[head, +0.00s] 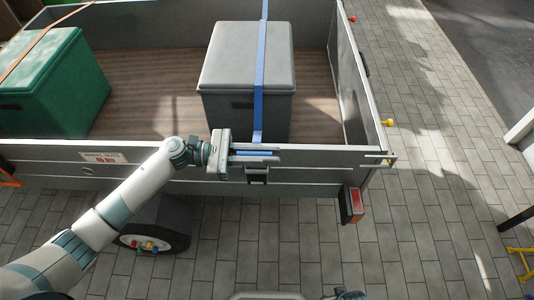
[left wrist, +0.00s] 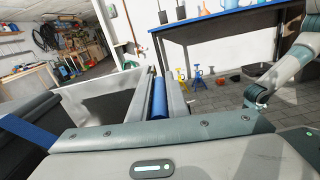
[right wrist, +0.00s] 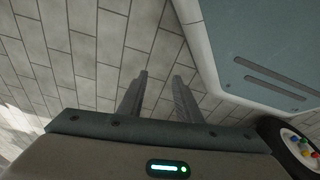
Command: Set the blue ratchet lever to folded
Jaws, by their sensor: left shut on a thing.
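The blue ratchet lever (head: 252,153) is at the trailer's near side wall, below the blue strap (head: 260,70). My left gripper (head: 278,152) is shut on it, with one finger on each side. In the left wrist view the lever is a blue bar (left wrist: 159,98) between the two fingers. A dark and silver fitting (head: 257,175) shows on the wall just under the gripper. The strap runs over a grey lidded box (head: 245,60). My right gripper (right wrist: 158,95) is open and empty, with paving beyond its fingers.
The trailer wall (head: 320,160) runs under my left gripper. A green crate (head: 50,90) under an orange strap stands at the left in the trailer. A tail lamp (head: 354,203) and a wheel (head: 155,240) sit below the wall. The paving at right is mostly free.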

